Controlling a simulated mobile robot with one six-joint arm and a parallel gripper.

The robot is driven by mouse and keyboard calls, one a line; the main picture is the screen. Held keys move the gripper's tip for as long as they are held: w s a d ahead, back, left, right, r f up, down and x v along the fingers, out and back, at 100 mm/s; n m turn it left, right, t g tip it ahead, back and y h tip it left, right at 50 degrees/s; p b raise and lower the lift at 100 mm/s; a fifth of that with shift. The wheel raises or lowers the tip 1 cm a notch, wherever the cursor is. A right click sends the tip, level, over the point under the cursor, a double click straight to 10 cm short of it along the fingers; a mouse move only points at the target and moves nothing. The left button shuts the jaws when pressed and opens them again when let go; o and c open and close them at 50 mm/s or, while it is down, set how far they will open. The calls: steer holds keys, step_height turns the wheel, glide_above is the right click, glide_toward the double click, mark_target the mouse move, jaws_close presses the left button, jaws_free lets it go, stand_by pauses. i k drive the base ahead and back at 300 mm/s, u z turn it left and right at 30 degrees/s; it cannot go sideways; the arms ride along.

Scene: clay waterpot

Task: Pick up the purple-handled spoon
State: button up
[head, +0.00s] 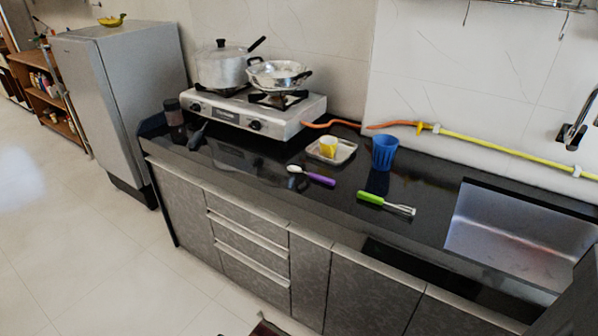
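The purple-handled spoon (318,178) lies on the black countertop (258,178) near its front edge, in the middle of the head view. Its pale bowl points left, toward the stove, and its purple handle points right. It lies apart from the things around it, and nothing covers it. My gripper is not in view.
A tray (344,155) with a yellow cup (328,147) sits behind the spoon. A blue tumbler (384,152) and a green-handled utensil (372,198) are to the right, before the sink (510,240). The stove (252,112) holds pots at the back left. Floor (90,260) is clear at left.

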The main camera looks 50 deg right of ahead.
mark_target(293, 169)
steer(key=z, duration=3.4)
steer(key=i, duration=0.15)
steer(key=u, duration=3.1)
steer(key=k, duration=0.15)
steer(key=z, duration=1.4)
